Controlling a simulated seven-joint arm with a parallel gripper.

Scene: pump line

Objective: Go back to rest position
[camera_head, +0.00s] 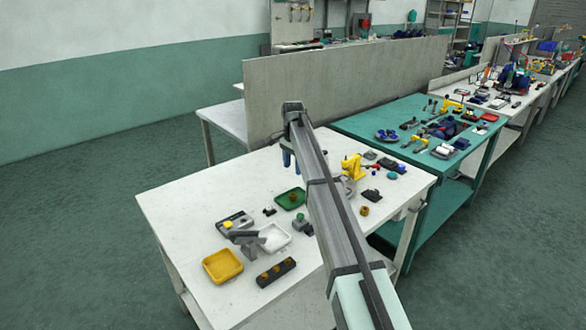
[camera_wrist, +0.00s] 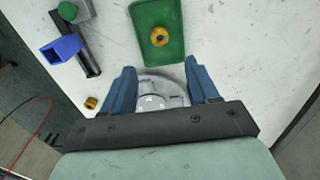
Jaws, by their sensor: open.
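My gripper (camera_head: 290,160) is above the far part of the white table (camera_head: 180,205), with its blue fingers pointing down. In the wrist view my gripper (camera_wrist: 160,72) is open, its two fingers spread apart. A round grey metal part (camera_wrist: 163,97) shows between and below the fingers, partly hidden by the gripper's dark bar; I cannot tell its height gap from the fingers. A green tray (camera_wrist: 175,18) holding a brass-coloured round part (camera_wrist: 159,37) lies just beyond the fingertips. The same green tray (camera_head: 283,203) shows in the head view.
On the white table are a yellow tray (camera_head: 222,266), a white tray (camera_head: 273,237), a dark block (camera_head: 276,272) with brass parts and a yellow press (camera_head: 352,167). A grey panel (camera_head: 340,85) stands behind. The table's left part is clear.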

